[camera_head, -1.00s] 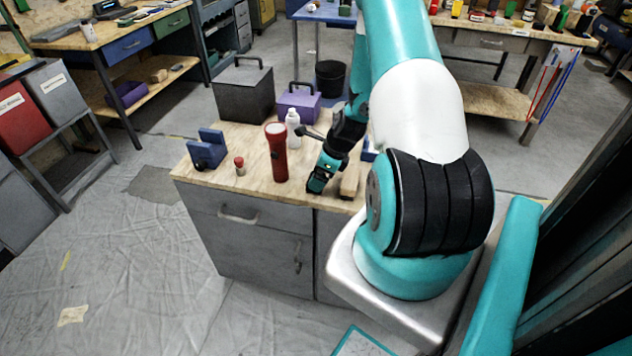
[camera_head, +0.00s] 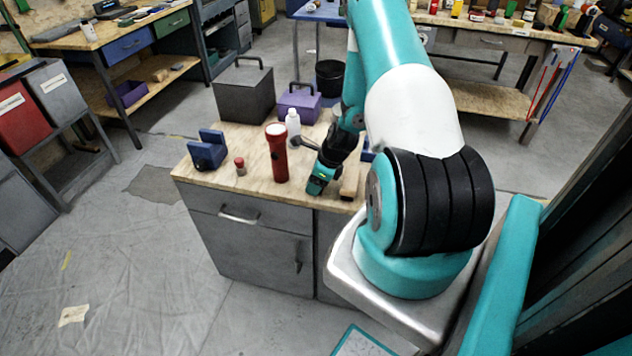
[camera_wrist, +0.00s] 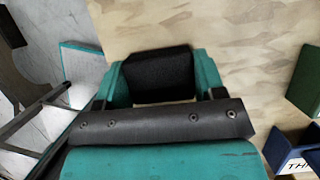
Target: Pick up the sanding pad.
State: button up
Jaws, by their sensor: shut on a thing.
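The sanding pad (camera_wrist: 158,72) appears to be the dark, rough-faced block between my fingers in the wrist view. My gripper (camera_wrist: 160,80) has a teal finger on each side of it and is shut on it. Pale wood-grain bench top shows around the pad; I cannot tell whether the pad touches it. In the head view my gripper (camera_head: 318,184) is low at the front of the wooden bench (camera_head: 225,184), right of the red flashlight. The pad cannot be made out there.
The red flashlight (camera_head: 277,154) stands close left of my gripper. A white bottle (camera_head: 293,124) stands behind, a wooden block (camera_head: 350,181) lies close right. A small red-capped container (camera_head: 240,167) and blue holder (camera_head: 207,150) are further left. Black (camera_head: 245,95) and purple boxes (camera_head: 300,104) stand at the back.

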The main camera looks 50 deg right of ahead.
notch_tip(320, 180, up, 20)
dwell(0.5)
